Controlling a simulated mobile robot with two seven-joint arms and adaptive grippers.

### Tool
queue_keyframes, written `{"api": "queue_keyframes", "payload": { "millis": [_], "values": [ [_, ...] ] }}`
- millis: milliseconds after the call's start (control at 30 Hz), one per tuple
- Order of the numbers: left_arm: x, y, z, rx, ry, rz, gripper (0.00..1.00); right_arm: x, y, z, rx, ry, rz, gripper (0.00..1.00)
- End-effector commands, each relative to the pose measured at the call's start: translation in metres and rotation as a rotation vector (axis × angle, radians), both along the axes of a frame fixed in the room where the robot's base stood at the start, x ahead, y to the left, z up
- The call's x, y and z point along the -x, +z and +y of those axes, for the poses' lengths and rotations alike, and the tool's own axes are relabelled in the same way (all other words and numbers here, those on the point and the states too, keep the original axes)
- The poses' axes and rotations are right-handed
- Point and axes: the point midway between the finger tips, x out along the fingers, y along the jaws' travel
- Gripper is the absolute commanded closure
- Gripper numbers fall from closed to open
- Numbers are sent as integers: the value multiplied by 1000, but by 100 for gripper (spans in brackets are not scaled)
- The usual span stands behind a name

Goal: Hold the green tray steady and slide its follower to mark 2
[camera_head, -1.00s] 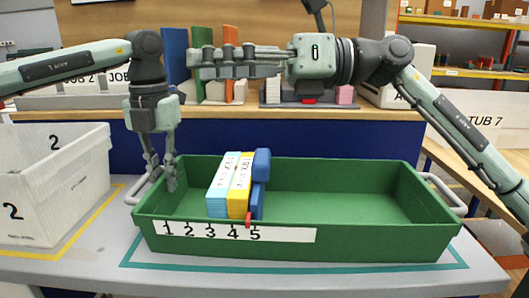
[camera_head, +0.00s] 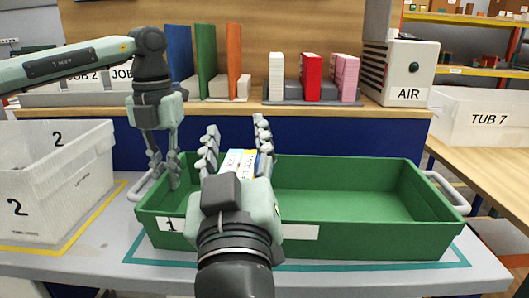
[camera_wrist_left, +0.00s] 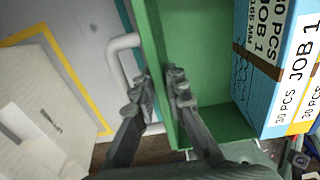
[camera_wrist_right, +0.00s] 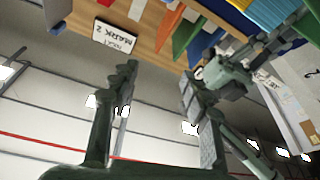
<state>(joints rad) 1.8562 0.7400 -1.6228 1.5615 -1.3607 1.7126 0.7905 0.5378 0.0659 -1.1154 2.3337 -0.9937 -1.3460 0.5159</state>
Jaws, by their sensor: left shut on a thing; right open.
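The green tray (camera_head: 350,240) stands on the grey table. My left gripper (camera_head: 163,172) is shut on its left wall, beside the white handle; the left wrist view shows the fingers (camera_wrist_left: 158,88) on both sides of the wall. Blue and yellow JOB 1 boxes (camera_head: 238,162) stand upright in the tray's left part; a blue one shows in the left wrist view (camera_wrist_left: 268,60). My right gripper (camera_head: 236,135) is open and empty, its fingers appearing either side of the boxes in the head view. My right arm hides the blue follower, its pointer and most marks; only mark 1 is readable.
A white tub marked 2 (camera_head: 60,185) stands close left of the tray. A back shelf holds colored boards, blocks and an AIR unit (camera_head: 408,75). A MARK 2 sign (camera_wrist_right: 114,36) shows in the right wrist view. The tray's right part is empty.

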Motion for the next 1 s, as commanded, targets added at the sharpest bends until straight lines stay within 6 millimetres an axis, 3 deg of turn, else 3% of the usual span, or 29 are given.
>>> {"api": "queue_keyframes", "payload": {
  "millis": [200,367,467,800,1000],
  "values": [
    [0,0,0,-1,1,0,100,33,-46,-24,-218,-77,241,53],
    [0,0,0,-1,1,0,100,38,-58,-30,-268,-102,299,53],
    [0,0,0,-1,1,0,100,28,-59,-32,-269,-107,301,53],
    [0,0,0,-1,1,0,100,-38,-58,-35,-265,-110,299,53],
    [0,0,0,-1,1,0,100,-67,-59,-36,-265,-108,301,53]
  ]
}}
